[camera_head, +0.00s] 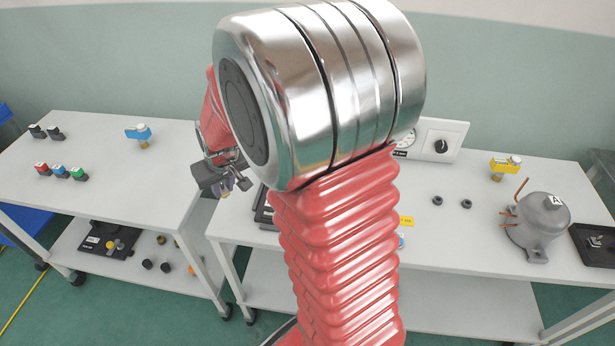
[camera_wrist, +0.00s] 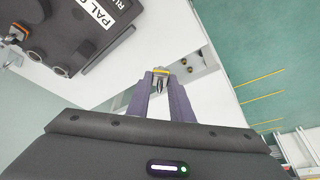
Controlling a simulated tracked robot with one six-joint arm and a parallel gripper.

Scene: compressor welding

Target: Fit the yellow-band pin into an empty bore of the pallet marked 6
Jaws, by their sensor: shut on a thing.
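My gripper (camera_wrist: 161,84) is shut on the yellow-band pin (camera_wrist: 161,72); the pin shows between the purple fingertips, its yellow band facing the wrist camera. In the head view my gripper (camera_head: 223,187) hangs near the gap between the two tables, and I cannot make out the pin there. A dark pallet (camera_wrist: 68,22) is at upper left in the wrist view, apart from the pin. It has round bores and a label starting "PAL"; its number is cut off. In the head view, a dark edge (camera_head: 263,212) shows beside my arm, which hides most of that spot.
The right table (camera_head: 470,245) carries a compressor (camera_head: 541,222) marked A, two dark rings, a yellow valve (camera_head: 505,167) and a gauge box. The left table (camera_head: 100,175) holds coloured buttons and a blue valve (camera_head: 138,133). A lower shelf bears another dark tray (camera_head: 107,239).

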